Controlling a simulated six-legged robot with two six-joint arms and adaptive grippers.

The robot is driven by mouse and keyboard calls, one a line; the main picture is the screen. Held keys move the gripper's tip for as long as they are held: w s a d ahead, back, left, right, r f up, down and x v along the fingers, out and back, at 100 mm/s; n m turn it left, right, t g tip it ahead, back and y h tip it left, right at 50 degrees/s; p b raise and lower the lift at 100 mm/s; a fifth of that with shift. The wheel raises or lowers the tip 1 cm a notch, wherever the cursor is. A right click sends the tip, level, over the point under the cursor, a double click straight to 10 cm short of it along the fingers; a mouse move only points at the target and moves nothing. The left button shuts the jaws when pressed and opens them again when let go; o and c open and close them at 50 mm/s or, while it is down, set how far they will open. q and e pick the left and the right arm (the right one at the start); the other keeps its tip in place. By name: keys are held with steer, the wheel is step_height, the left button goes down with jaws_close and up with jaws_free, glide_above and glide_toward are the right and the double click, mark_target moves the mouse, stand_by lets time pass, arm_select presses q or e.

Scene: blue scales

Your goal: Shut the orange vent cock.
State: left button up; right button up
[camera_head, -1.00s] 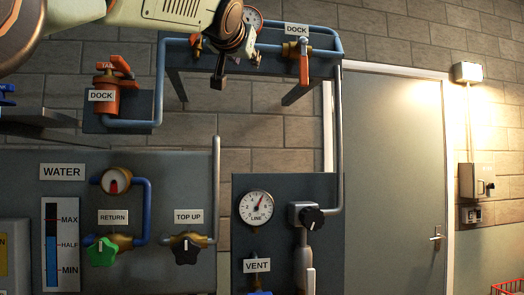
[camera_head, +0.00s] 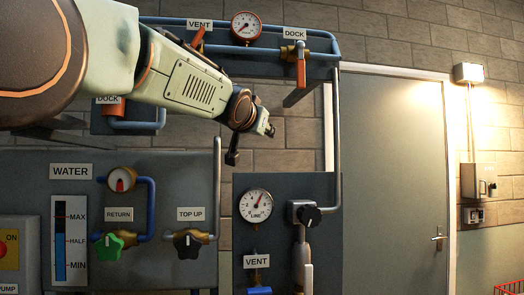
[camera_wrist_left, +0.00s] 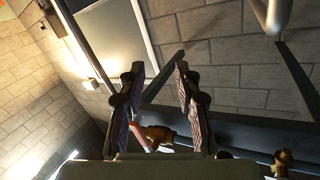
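In the left wrist view my left gripper (camera_wrist_left: 159,72) is open with nothing held. A brass fitting (camera_wrist_left: 160,133) with an orange part shows between the fingers' lower ends; I cannot tell which cock it is. My right gripper is not in view.
A red-rimmed gauge (camera_head: 246,26) and an orange-levered DOCK cock (camera_head: 301,68) are right of the vent cock. A blue-grey pipe (camera_head: 338,130) runs down at the right.

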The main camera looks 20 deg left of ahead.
arm_select(q)
steer(key=shift+g, duration=0.3)
steer(key=f, duration=0.4)
steer(key=shift+w+d+f, duration=0.2)
steer(key=shift+w+f, duration=0.15)
steer(key=shift+a, duration=0.15)
steer(key=shift+w, duration=0.15)
